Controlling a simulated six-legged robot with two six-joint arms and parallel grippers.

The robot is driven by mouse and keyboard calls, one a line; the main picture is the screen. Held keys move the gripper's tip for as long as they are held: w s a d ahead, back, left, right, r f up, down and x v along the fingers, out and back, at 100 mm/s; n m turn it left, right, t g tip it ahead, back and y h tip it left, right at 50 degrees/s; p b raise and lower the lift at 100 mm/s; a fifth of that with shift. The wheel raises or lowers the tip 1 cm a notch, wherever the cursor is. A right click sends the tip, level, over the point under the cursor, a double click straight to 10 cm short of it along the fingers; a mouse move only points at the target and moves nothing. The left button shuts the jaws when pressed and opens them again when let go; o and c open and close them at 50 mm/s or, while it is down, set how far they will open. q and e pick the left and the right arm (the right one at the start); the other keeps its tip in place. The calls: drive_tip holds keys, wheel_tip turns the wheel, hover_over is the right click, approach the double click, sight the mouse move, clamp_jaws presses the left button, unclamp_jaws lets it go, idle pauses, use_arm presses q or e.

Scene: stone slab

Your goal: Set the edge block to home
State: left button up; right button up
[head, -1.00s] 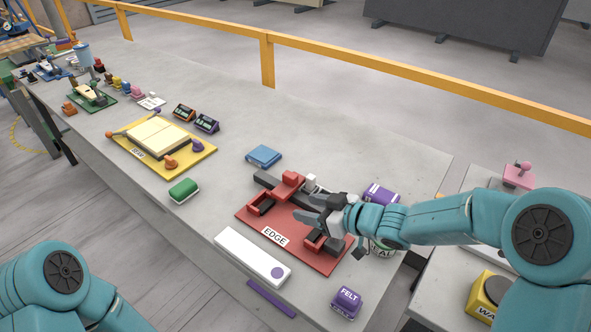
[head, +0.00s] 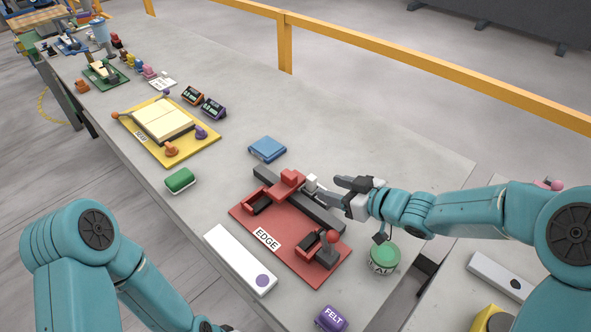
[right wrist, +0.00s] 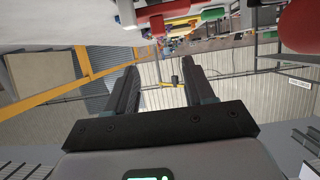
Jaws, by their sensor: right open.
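The red EDGE plate (head: 285,262) lies on the slab in the head view. A dark grey bar (head: 325,212) crosses its back part, with a red block (head: 291,179) on it. A small white block (head: 312,183) is beside the red block, on its right. My right gripper (head: 336,192) is open just right of the white block, with nothing visible between its fingers. Its spread jaws (right wrist: 158,75) also show empty in the right wrist view. I cannot tell whether a finger touches the bar. My left arm is at lower left; its fingers are out of frame.
The slab behind the blue box is clear.

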sight(290, 175)
drive_tip(key=p+x, duration=0.2)
drive_tip(key=x, duration=1.4)
drive_tip(key=shift+w+a+f, duration=0.15)
drive_tip(key=shift+w+f, duration=0.05)
drive_tip(key=shift+w, duration=0.05)
use_arm(q)
drive_tip(key=shift+w+r, duration=0.2)
drive_tip(key=shift+r, duration=0.75)
drive_tip(key=shift+d, duration=0.1)
use_arm(e)
drive_tip(key=shift+s, duration=0.1)
